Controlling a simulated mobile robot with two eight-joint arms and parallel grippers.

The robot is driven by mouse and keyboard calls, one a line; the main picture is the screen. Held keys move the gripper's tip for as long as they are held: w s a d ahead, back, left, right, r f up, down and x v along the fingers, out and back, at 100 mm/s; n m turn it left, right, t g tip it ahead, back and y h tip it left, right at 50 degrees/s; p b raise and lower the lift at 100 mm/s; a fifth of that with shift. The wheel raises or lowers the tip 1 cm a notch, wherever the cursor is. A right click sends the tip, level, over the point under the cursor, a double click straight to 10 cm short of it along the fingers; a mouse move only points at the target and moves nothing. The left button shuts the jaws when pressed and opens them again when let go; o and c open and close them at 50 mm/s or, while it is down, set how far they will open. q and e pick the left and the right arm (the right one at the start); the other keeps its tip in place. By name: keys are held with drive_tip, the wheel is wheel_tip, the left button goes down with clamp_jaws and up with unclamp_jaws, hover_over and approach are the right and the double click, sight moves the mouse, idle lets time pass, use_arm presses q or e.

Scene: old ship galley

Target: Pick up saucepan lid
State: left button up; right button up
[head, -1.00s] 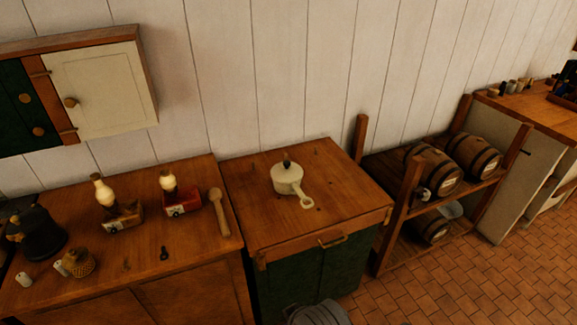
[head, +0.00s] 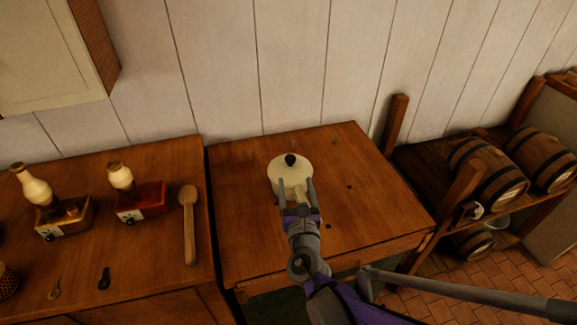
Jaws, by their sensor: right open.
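The saucepan lid (head: 281,169) is cream with a dark knob (head: 290,159) and sits on the cream saucepan (head: 275,187) on the wooden counter. The saucepan's handle is mostly hidden behind my right gripper. My right gripper (head: 296,182) is open, its two fingers pointing toward the lid from the near side. The knob lies just beyond the fingertips, with nothing between the fingers gripped. Whether the fingertips touch the lid cannot be told. My left gripper is not in view.
Barrels (head: 488,170) lie on a rack at right. The counter (head: 370,208) right of the saucepan is clear.

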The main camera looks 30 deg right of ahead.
sight(291, 161)
drive_tip(key=shift+n, duration=0.4)
drive_tip(key=x, duration=0.5)
drive_tip(key=shift+w+a, duration=0.1)
drive_tip(key=shift+a, duration=0.15)
drive_tip(key=x, duration=0.5)
drive_tip(key=shift+w+d+r+b, duration=0.2)
drive_tip(key=shift+w+d+b, duration=0.05)
drive_tip(key=shift+w+b, duration=0.1)
clamp_jaws()
